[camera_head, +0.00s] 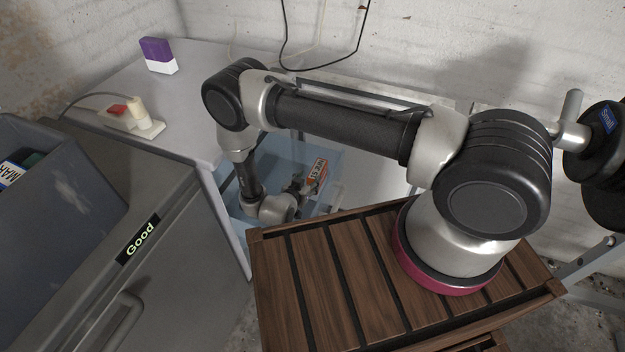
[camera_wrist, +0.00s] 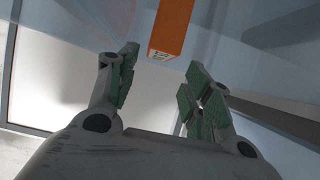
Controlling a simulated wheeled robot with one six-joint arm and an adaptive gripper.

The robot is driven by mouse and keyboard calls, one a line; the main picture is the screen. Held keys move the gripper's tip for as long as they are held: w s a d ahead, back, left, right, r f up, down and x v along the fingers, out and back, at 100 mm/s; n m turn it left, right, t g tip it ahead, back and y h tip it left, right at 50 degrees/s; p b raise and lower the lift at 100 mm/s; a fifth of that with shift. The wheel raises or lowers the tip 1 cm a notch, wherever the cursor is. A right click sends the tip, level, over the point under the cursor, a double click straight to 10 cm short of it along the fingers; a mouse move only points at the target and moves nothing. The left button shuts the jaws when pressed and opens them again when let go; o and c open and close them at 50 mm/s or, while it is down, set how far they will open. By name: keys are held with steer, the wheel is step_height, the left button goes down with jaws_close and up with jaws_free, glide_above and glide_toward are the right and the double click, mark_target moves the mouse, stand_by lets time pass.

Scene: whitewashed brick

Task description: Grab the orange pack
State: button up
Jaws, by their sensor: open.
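The orange pack (camera_head: 317,174) with dark lettering is inside a clear bluish bin (camera_head: 322,152) in the head view, just right of my arm's end. In the wrist view the orange pack (camera_wrist: 171,27) shows at the top middle, with its narrow pale end toward me. My gripper (camera_wrist: 160,78) is open, its green-padded fingers spread on both sides just short of the pack. Nothing is between the fingers. In the head view my gripper (camera_head: 296,188) is small and partly hidden by my wrist.
The bin's walls stand close around my wrist. A purple and white box (camera_head: 158,56) and a white block with a red switch (camera_head: 131,119) are on the white surface to the left. A grey bin (camera_head: 60,190) is at far left. Cables hang on the back wall.

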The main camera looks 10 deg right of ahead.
mark_target(317, 171)
steer(key=x, duration=1.1)
steer(key=shift+w+f, duration=0.25)
steer(key=shift+f, duration=0.1)
steer(key=c, duration=1.1)
steer(key=shift+r, duration=0.1)
